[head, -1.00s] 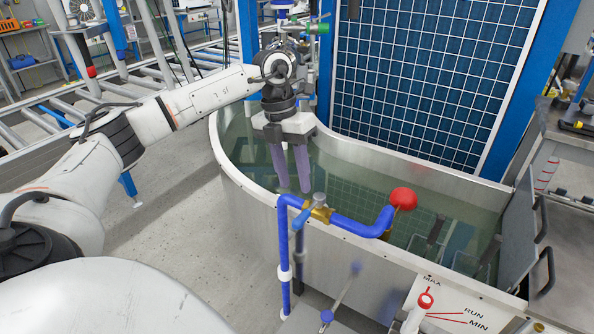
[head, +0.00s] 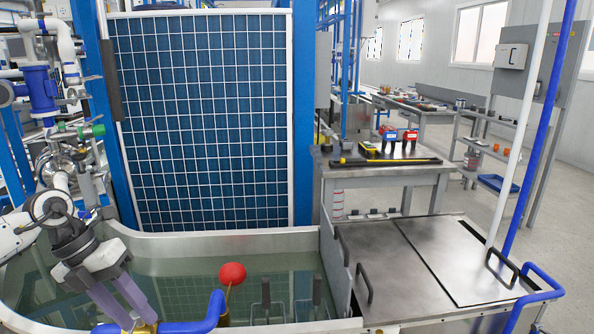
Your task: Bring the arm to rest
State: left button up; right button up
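My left arm comes in at the left edge of the head view. Its gripper (head: 124,308) points down and to the right over the left part of the water tank (head: 275,240). Its two purple fingers are apart, with a gap and no held object visible between them. The fingertips appear close to the brass valve fitting (head: 140,327) on the blue pipe (head: 200,322) at the bottom edge; I cannot tell whether they touch. My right arm and gripper are not in view.
A red ball (head: 232,274) on a rod stands over the water. A blue gridded panel (head: 205,120) rises behind the tank. Metal lids with black handles (head: 440,265) lie to the right. A bench (head: 385,172) with instruments stands behind them. Open floor lies at the far right.

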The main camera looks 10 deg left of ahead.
pick_arm(q)
jog(key=d+n+t+h+p, duration=0.2)
jog(key=d+n+t+h, duration=0.8)
jog(key=d, duration=2)
jog(key=s+a+f+n+t+y, duration=0.2)
jog(key=a+f+n+y, duration=0.2)
jog(key=f+n, duration=0.3)
jog(key=s+a+f+n+t+y, duration=0.25)
jog(key=f+n+y, duration=0.3)
jog(key=n, duration=0.45)
jog(key=s+a+f+n+g+y, duration=0.2)
jog(key=s+f+n+g, duration=0.3)
jog(key=s+f, duration=0.7)
jog(key=s+g, duration=0.1)
jog(key=s, duration=0.1)
jog(key=shift+s+a+g+p, duration=0.3)
jog(key=shift+g+p, duration=0.05)
jog(key=shift+p, duration=0.05)
